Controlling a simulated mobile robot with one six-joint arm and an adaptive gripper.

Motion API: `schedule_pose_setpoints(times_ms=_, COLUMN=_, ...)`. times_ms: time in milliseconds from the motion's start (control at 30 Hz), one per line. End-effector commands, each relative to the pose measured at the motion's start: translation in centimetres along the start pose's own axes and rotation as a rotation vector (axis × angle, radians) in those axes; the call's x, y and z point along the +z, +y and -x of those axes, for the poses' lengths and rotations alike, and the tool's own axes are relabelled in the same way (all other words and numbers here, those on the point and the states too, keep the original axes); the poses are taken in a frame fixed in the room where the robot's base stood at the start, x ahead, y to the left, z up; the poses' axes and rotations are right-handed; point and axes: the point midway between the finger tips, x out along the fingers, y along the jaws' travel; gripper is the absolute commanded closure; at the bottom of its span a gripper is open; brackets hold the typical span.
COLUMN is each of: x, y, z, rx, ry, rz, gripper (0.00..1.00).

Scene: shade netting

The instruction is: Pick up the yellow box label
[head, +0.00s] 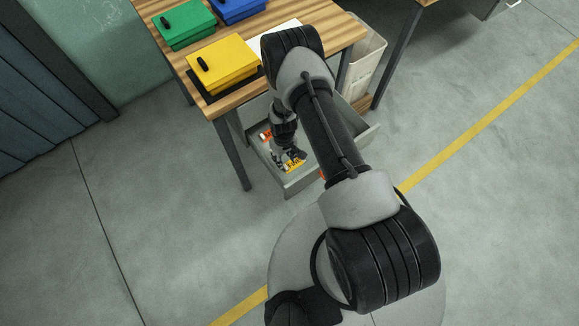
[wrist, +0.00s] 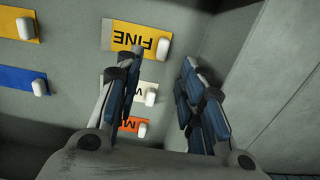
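The yellow label (wrist: 118,36) reads "FINE", upside down in the wrist view, and has a white tab (wrist: 163,48) at its right end. It lies flat on the floor of a grey open drawer (head: 301,184). In the head view a yellow patch (head: 294,167) shows beside my gripper (head: 291,156), inside the drawer. In the wrist view my gripper (wrist: 162,62) is open and empty. Its fingertips are on either side of the tab's column in the picture, just below the tab. I cannot tell the height gap.
Other tabbed labels lie in the drawer: white (wrist: 138,92), orange (wrist: 130,125), blue (wrist: 20,80) and a second yellow-orange one (wrist: 15,22). The drawer wall (wrist: 205,35) is close on the right. Above, a wooden table (head: 345,32) holds yellow (head: 228,66), green (head: 182,25) and blue boxes.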

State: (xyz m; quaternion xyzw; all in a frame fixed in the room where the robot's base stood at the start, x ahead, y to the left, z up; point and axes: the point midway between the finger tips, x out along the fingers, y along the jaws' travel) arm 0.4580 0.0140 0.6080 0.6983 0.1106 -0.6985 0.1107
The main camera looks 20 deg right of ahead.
Motion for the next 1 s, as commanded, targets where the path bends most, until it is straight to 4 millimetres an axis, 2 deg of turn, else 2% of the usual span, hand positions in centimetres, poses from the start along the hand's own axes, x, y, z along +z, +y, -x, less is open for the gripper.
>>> schedule_pose_setpoints(times_ms=233, x=0.0, y=-0.1, z=-1.6, rx=0.000, ry=0.000, rz=0.000, gripper=0.64)
schedule_pose_setpoints(times_ms=500, x=0.1, y=-0.2, z=-5.5, rx=0.000, ry=0.000, rz=0.000, gripper=0.64)
schedule_pose_setpoints(times_ms=733, x=0.0, y=-0.2, z=-5.5, rx=0.000, ry=0.000, rz=0.000, gripper=0.64)
schedule_pose_setpoints(times_ms=1000, x=0.1, y=-0.2, z=-5.5, rx=0.000, ry=0.000, rz=0.000, gripper=0.81)
